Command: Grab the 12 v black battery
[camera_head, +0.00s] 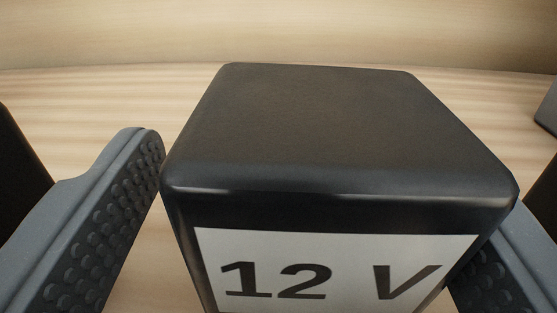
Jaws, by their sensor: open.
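The black battery (335,130) stands upright on the wooden workbench, large in the middle of the camera_head view. It has a white label (338,262) reading "12 V" on its near face. My gripper (320,225) is open, with one grey finger with dark studded padding on each side of the battery. The left finger shows a gap to the battery's left side. The right finger is partly hidden behind the battery's right edge, so I cannot tell whether it touches. The battery's lower part is cut off by the frame.
The pale wooden bench top (90,100) is bare behind and to the left of the battery. A grey object (547,108) is cut off at the right edge. A plain wood-coloured surface rises at the back.

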